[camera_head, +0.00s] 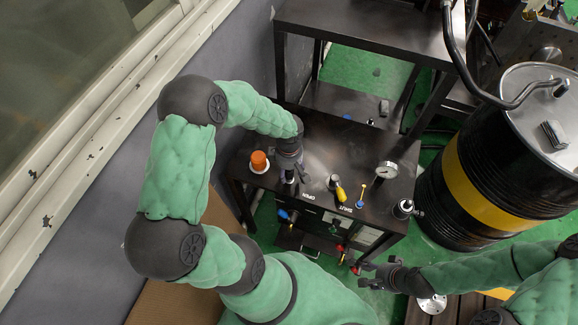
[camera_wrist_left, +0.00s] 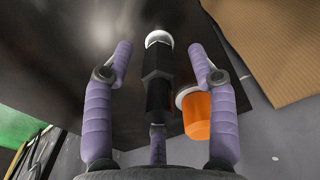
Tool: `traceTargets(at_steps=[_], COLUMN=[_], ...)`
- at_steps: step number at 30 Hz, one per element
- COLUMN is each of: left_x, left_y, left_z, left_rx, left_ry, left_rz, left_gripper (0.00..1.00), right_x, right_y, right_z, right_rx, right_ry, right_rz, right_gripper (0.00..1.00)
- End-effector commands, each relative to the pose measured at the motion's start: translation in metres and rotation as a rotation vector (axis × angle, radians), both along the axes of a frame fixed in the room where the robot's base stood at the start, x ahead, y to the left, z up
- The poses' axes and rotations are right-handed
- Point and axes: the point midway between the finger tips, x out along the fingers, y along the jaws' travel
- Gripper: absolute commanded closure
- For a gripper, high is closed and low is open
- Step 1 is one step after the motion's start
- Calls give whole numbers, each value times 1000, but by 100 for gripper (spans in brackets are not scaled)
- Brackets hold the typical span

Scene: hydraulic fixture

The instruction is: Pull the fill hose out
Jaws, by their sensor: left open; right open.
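My left gripper (camera_head: 290,170) points down at the left part of the dark fixture top (camera_head: 320,150). In the left wrist view its purple fingers (camera_wrist_left: 160,70) are open. A black stepped cylinder with a white ring (camera_wrist_left: 157,80) shows between them, with no clear grip on it. I cannot tell whether this is the fill hose end. A black hose (camera_head: 456,50) with a bent metal end runs to the drum at upper right.
An orange cap (camera_head: 259,161) stands close to my left gripper, also in the left wrist view (camera_wrist_left: 196,114). A yellow-handled valve (camera_head: 340,192), a blue-topped lever (camera_head: 361,192) and a gauge (camera_head: 386,170) are on the fixture top. A black drum with a yellow band (camera_head: 480,190) stands right.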

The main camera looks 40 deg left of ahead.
Motion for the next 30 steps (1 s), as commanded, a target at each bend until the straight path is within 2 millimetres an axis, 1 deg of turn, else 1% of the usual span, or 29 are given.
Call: traceTargets(at_steps=[3,10,11,12,14,15,16,17,20,21,24,30], left_x=[0,0,0,0,0,0,0,0,0,0,0,0], left_y=[0,0,0,0,0,0,0,0,0,0,0,1], left_z=[-3,-3,-3,-3,-3,-3,-3,-3,-3,-3,-3,-2], left_rx=[0,0,0,0,0,0,0,0,1,1,1,1], left_ry=[0,0,0,0,0,0,0,1,1,1,1,1], left_rz=[0,0,0,0,0,0,0,0,0,0,0,1], left_gripper=[42,42,48,59,76,87,96,100,100,74,100,100], right_x=[0,0,0,0,0,0,0,0,0,0,0,0], right_y=[0,0,0,0,0,0,0,0,0,0,0,0], right_z=[-1,-1,-1,-1,-1,-1,-1,-1,-1,-1,-1,0], right_rx=[0,0,0,0,0,0,0,0,0,0,0,0], right_ry=[0,0,0,0,0,0,0,0,0,0,0,0], right_rz=[0,0,0,0,0,0,0,0,0,0,0,0], right_gripper=[48,48,48,48,48,48,48,48,48,48,48,48])
